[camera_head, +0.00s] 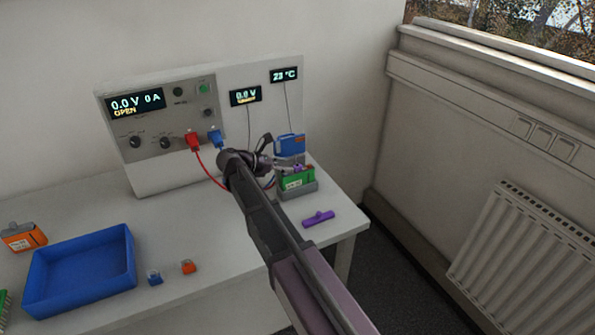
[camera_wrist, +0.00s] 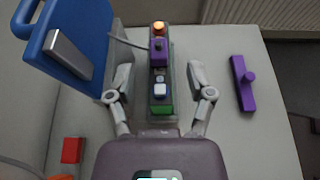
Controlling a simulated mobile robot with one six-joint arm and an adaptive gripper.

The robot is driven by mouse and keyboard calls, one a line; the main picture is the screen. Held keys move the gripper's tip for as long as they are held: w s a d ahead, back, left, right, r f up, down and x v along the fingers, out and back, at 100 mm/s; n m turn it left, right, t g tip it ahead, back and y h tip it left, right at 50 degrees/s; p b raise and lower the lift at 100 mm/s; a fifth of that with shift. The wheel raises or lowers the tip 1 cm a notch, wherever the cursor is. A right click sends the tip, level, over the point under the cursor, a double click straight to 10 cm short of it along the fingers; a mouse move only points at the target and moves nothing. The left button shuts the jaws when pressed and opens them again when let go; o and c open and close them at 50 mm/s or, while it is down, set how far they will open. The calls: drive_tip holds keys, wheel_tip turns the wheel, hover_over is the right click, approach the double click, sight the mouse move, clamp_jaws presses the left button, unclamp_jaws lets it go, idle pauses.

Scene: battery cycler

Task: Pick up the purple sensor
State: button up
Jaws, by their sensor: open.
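In the wrist view, a small purple block (camera_wrist: 158,52) with a grey cable sits on top of the green battery (camera_wrist: 160,109) in the grey holder (camera_wrist: 172,60). A separate purple bar with a round knob (camera_wrist: 242,84) lies on the table to the right; it also shows in the head view (camera_head: 318,218). I cannot tell for certain which one is called the sensor. My gripper (camera_wrist: 159,72) is open and empty, one finger on either side of the holder, pointing at the cabled purple block. In the head view my gripper (camera_head: 274,153) is beside the holder, partly hiding it.
A blue block with a handle (camera_head: 290,145) stands close behind the holder. The cycler panel (camera_head: 165,120) has red (camera_head: 194,140) and blue (camera_head: 215,137) plugs with cables. A blue tray (camera_head: 80,270) is at left. The table front right is mostly free.

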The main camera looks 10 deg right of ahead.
sight(297, 166)
drive_tip(key=shift+d, duration=0.1)
drive_tip(key=shift+b+x, duration=1.05)
drive_tip(key=shift+x, duration=1.55)
drive_tip(key=shift+w, duration=0.1)
clamp_jaws()
